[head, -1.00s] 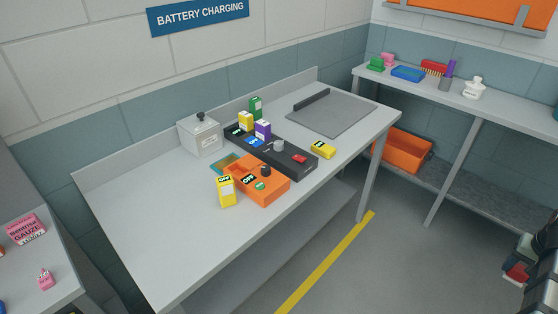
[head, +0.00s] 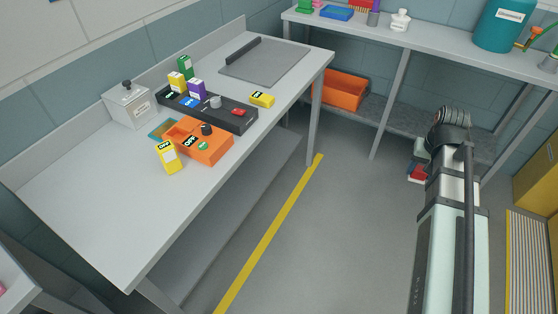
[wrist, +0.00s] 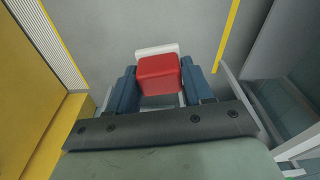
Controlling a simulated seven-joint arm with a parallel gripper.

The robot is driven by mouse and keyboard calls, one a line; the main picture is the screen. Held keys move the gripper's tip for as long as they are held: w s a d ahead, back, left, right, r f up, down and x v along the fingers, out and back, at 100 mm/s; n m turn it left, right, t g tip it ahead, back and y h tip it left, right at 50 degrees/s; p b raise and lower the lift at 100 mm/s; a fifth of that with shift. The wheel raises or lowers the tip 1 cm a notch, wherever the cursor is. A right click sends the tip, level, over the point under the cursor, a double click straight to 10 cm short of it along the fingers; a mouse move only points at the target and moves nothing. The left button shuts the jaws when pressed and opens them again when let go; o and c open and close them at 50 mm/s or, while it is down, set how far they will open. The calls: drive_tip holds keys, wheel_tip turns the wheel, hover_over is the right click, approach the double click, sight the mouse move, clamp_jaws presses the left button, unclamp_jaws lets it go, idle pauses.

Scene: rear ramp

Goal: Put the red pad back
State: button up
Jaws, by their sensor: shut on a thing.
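The red pad (wrist: 158,72) is a red block with a white part behind it, seen in the wrist view. My gripper (wrist: 158,88) has its two blue fingers on either side of the pad and is shut on it. In the head view the red pad (head: 416,174) is a small red patch below my gripper (head: 420,160), partly hidden by my arm. The gripper holds it over the open floor, right of the workbench and apart from it.
The grey workbench (head: 85,200) carries a black strip (head: 236,121) with small boxes, an orange unit (head: 215,148), a metal box (head: 128,104) and a grey mat (head: 265,62). An orange bin (head: 340,90) sits under the back shelf (head: 450,45). A yellow cabinet (head: 537,185) stands right.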

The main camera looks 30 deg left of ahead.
drive_tip(key=s+a+r+n, duration=0.1)
drive_tip(key=s+a+n, duration=0.1)
drive_tip(key=a, duration=0.7)
drive_tip(key=s+a+r+n, duration=0.1)
drive_tip(key=s+a, duration=0.1)
drive_tip(key=a, duration=0.6)
drive_tip(key=s+a+r+n, duration=0.3)
drive_tip(key=s+a, duration=0.6)
drive_tip(key=a, duration=0.4)
drive_tip(key=s+a+r+n+g+y, duration=0.1)
drive_tip(key=s+a+r+n, duration=0.2)
drive_tip(key=s+a, duration=0.85)
drive_tip(key=s+a+r+n, duration=0.2)
drive_tip(key=s+a+n, duration=0.3)
drive_tip(key=a, duration=1.1)
drive_tip(key=shift+s+d+f+n, duration=0.1)
drive_tip(key=shift+s+f+n, duration=0.2)
drive_tip(key=shift+f, duration=1.3)
drive_tip(key=shift+s+d+f+n, duration=0.15)
drive_tip(key=shift+f+n, duration=0.3)
drive_tip(key=shift+f, duration=1.1)
drive_tip(key=shift+s+f+n, duration=0.3)
drive_tip(key=shift+f+n, duration=0.05)
drive_tip(key=shift+f, duration=1.25)
drive_tip(key=shift+f, duration=0.15)
